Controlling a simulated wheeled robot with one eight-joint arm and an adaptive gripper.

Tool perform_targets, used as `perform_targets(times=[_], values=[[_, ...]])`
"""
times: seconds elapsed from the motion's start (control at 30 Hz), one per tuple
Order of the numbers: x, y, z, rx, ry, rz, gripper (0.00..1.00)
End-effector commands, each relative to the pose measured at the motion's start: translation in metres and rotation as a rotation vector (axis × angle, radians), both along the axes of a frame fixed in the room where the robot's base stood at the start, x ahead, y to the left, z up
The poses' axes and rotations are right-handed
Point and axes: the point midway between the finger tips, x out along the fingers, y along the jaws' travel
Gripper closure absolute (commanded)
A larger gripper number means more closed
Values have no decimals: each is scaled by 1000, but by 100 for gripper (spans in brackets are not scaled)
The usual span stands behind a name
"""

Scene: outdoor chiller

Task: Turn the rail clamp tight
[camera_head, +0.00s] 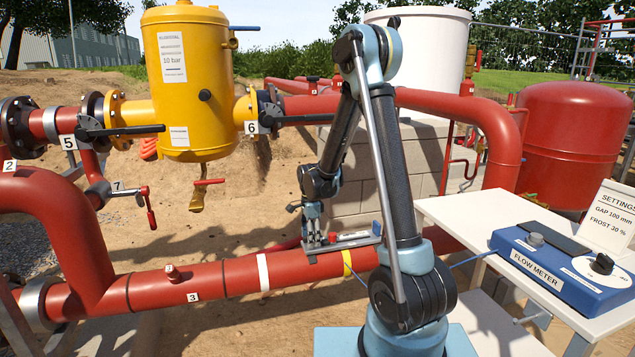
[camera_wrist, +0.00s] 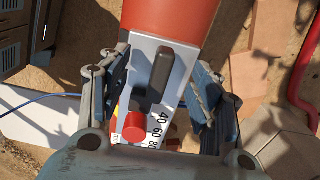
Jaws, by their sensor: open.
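The rail (camera_head: 352,242) is a pale bar with a scale, lying on top of the red pipe numbered 3 (camera_head: 240,273). In the wrist view the rail (camera_wrist: 141,72) shows the marks 40, 60 and 80. A red knob (camera_wrist: 134,127), seemingly the rail clamp, sits at its near left edge. A dark oblong block (camera_wrist: 172,70) stands on the rail farther up. My gripper (camera_wrist: 158,75) is open, with a finger on either side of the rail and block. The knob lies close to my palm. I cannot tell whether either finger touches anything. My gripper (camera_head: 313,236) also shows just above the pipe in the head view.
A yellow band (camera_head: 347,262) and a white band (camera_head: 263,272) circle the pipe. A blue cable (camera_head: 465,261) runs to the flow meter (camera_head: 565,268) on a white table at right. The yellow tank (camera_head: 188,82) and its valves stand behind at left.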

Motion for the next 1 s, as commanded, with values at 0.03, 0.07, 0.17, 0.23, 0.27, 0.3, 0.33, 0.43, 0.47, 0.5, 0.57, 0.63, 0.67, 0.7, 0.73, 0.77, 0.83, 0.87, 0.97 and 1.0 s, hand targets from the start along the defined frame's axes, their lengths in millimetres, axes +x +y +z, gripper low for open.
perform_targets(times=[0.03, 0.07, 0.17, 0.23, 0.27, 0.3, 0.33, 0.43, 0.47, 0.5, 0.57, 0.63, 0.67, 0.7, 0.73, 0.77, 0.83, 0.87, 0.97, 1.0], values=[[0, 0, 0, 0, 0, 0, 42], [0, 0, 0, 0, 0, 0, 42], [0, 0, 1, 0, 0, 0, 42], [0, 0, 4, 0, 0, 0, 42], [0, 0, 6, 0, 0, 0, 42], [0, 0, 9, 0, 0, 0, 42], [0, 0, 12, 0, 0, 0, 42], [0, 0, 22, 0, 0, 1, 42], [0, 0, 25, 0, 0, 1, 42], [0, 0, 29, 0, 0, 1, 42], [0, 0, 35, 0, 0, 1, 42], [0, 0, 42, 0, 0, 1, 42], [0, 0, 44, 0, 0, 1, 42], [0, 0, 48, 0, 0, 1, 42], [0, 0, 51, 0, 0, 1, 42], [0, 0, 54, 0, 0, 1, 42], [1, 0, 60, 0, 0, 1, 42], [1, 0, 63, 0, 0, 1, 42], [1, 0, 68, 0, 0, 1, 42], [1, 0, 69, 0, 0, 1, 42]])
